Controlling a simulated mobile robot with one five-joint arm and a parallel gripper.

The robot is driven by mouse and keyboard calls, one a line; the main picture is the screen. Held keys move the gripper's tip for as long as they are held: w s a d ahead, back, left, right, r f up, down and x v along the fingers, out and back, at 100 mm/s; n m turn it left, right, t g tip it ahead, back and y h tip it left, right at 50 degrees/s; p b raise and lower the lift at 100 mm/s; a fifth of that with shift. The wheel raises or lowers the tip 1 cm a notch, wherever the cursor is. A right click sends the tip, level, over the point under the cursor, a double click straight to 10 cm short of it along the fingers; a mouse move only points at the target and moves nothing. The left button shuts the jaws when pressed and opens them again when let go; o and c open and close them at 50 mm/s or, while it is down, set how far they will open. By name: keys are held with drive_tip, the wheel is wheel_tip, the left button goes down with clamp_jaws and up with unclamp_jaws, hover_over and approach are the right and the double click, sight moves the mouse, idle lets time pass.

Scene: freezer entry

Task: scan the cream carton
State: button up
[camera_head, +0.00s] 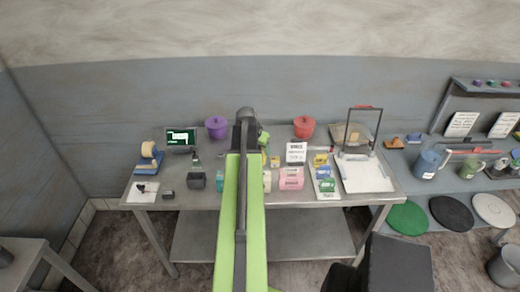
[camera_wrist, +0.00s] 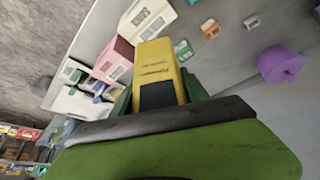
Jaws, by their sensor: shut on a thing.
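My gripper (camera_wrist: 158,93) is shut on a yellow block-shaped thing (camera_wrist: 155,60) with a dark panel and small dark markings, seen between the green fingers in the wrist view. The cream carton (camera_wrist: 146,18) stands beyond it at the top of that view, apart from it, with a pale label on one face. In the head view the cream carton (camera_head: 267,181) is partly hidden behind my green arm, left of the pink carton (camera_head: 291,179). The pink carton also shows in the wrist view (camera_wrist: 115,57). My gripper is mostly hidden behind the arm in the head view.
The steel table (camera_head: 210,199) also bears a green-lit screen (camera_head: 181,137), a purple pot (camera_head: 216,127), a red pot (camera_head: 304,126), a tape dispenser (camera_head: 149,157) and a white tray (camera_head: 365,174). A side shelf (camera_head: 410,180) with jugs stands at the right.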

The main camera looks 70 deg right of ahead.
wheel_tip(320, 180, up, 8)
drive_tip(key=p, duration=0.6)
drive_tip(key=shift+f+p, duration=0.2)
drive_tip(key=shift+p, duration=0.15)
drive_tip(key=shift+f, duration=0.1)
drive_tip(key=shift+f, duration=0.1)
idle(0.5)
